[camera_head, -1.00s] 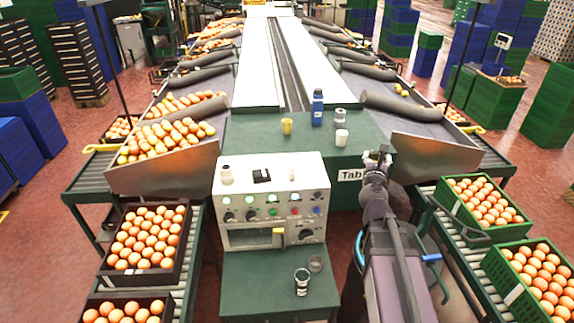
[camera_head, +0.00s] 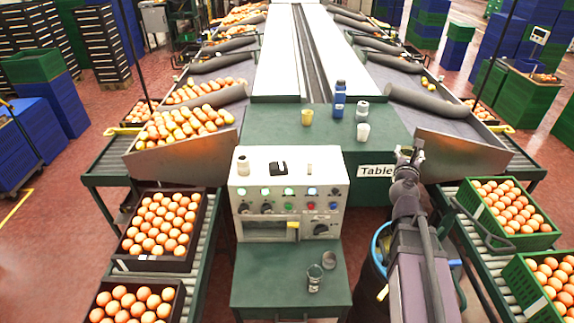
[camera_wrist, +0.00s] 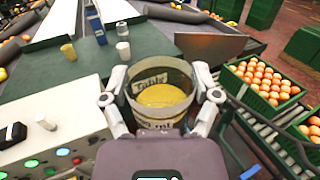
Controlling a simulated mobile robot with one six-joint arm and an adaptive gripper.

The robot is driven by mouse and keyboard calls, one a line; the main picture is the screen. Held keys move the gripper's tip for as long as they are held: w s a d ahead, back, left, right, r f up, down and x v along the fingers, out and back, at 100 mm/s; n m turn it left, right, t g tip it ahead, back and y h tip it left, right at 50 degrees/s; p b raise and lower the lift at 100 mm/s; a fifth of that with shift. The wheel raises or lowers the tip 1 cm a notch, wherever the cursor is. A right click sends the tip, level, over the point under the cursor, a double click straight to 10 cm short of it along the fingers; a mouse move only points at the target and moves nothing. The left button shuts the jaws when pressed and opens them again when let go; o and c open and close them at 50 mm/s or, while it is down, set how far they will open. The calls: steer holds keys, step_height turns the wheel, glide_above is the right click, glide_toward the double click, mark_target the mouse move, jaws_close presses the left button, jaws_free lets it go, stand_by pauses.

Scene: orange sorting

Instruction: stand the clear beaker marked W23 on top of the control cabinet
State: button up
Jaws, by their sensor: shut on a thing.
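My gripper (camera_head: 408,155) is to the right of the control cabinet, in front of the green table. In the wrist view my gripper (camera_wrist: 163,100) is shut on a clear beaker (camera_wrist: 161,112), one finger on each side. The beaker has a yellowish bottom and lettering low on its wall that I cannot read. The white control cabinet (camera_head: 290,207) has knobs and coloured buttons on its front. It also shows at the lower left of the wrist view (camera_wrist: 66,117). Two more clear vessels (camera_head: 314,278) (camera_head: 329,260) stand on the green stand in front of the cabinet; their marks are unreadable.
On the cabinet top stand a white jar (camera_head: 243,165), a black block (camera_head: 278,168) and a small pale cylinder (camera_head: 310,167), with free patches between. A yellow cup (camera_head: 307,117), blue bottle (camera_head: 339,99) and white cup (camera_head: 362,132) stand on the green table behind.

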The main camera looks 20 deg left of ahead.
steer(key=w+a+f+n+g+y+b, duration=0.1)
steer(key=a+f+n+y+b, duration=0.3)
steer(key=a, duration=0.5)
steer(key=w+a+f+n+g+y+b, duration=0.1)
steer(key=a+f+n+y+b, duration=0.3)
steer(key=a+y, duration=0.4)
steer(key=shift+w+a+f+g+y+b, duration=0.3)
steer(key=shift+w+a+f+g+b, duration=0.1)
steer(key=shift+w+a+f+b, duration=0.35)
steer(key=shift+w+d, duration=0.1)
steer(key=shift+d, duration=0.05)
steer(key=w+d+f+b+x, duration=0.1)
steer(key=d+x, duration=0.1)
steer(key=x, duration=1.3)
steer(key=shift+w+f, duration=0.3)
steer(key=shift+w, duration=0.3)
steer(key=shift+d+f, duration=0.1)
steer(key=shift+f, duration=0.05)
steer(key=shift+f+b, duration=1.6)
steer(key=shift+b, duration=0.3)
steer(key=shift+f, duration=0.15)
